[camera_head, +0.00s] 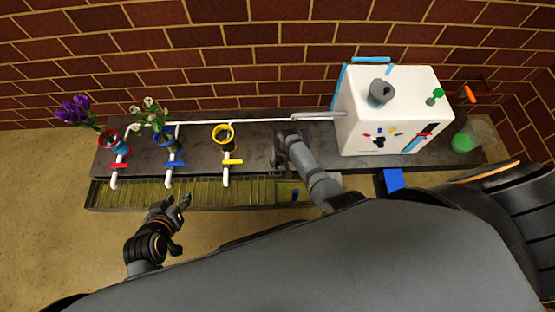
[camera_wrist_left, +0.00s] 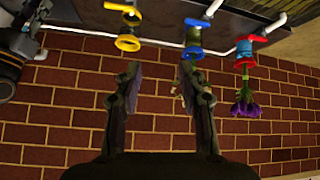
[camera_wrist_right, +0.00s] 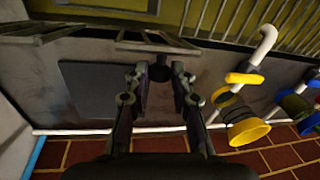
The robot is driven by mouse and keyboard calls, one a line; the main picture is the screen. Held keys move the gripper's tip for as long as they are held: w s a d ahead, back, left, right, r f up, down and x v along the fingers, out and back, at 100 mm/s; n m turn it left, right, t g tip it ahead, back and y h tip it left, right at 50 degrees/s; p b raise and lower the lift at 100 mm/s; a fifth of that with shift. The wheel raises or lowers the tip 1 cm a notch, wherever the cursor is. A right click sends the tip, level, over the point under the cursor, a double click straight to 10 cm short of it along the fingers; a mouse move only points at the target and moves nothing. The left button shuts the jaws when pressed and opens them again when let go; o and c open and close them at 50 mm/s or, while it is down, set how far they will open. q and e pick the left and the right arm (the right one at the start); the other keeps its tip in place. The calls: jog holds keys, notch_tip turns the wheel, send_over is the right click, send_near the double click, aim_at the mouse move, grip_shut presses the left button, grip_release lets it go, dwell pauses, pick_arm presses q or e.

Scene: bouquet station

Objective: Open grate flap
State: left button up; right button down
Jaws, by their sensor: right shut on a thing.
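The grate (camera_head: 140,195) runs along the front edge of the grey table. At its right end a dark gap (camera_head: 285,190) shows beside my right arm. In the right wrist view the grate flap (camera_wrist_right: 165,42) is a barred piece tilted up from the grate, seen nearly edge-on. My right gripper (camera_wrist_right: 158,85) is shut on a small dark part at the flap's edge; its fingers partly hide it. In the head view my right gripper (camera_head: 290,138) is over the tabletop, right of the yellow ring. My left gripper (camera_head: 180,207) is open and empty in front of the grate.
Red (camera_head: 107,137), blue (camera_head: 168,138) and yellow (camera_head: 223,135) rings with white pipes and valves stand along the table; flowers are in the red and blue ones. A white box (camera_head: 385,110) and a green flask (camera_head: 465,140) stand at the right.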

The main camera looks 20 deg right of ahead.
pick_arm(q)
jog(key=shift+g, duration=0.8)
jog(key=s+f, duration=0.2)
jog(key=s, duration=0.1)
jog(key=shift+s+d+f, duration=0.15)
pick_arm(e)
jog(key=shift+s+f, duration=0.2)
jog(key=shift+s, duration=0.25)
jog(key=c, duration=1.2)
grip_release()
jog(key=shift+w, duration=0.1)
jog(key=shift+o, duration=0.2)
jog(key=shift+w+r, duration=0.1)
jog(key=shift+r, duration=0.2)
notch_tip(320, 180, up, 11)
jog(key=s+d, duration=0.1)
jog(key=shift+s+d+r, duration=0.2)
jog(key=shift+s+d, duration=0.05)
jog(key=shift+d, duration=0.05)
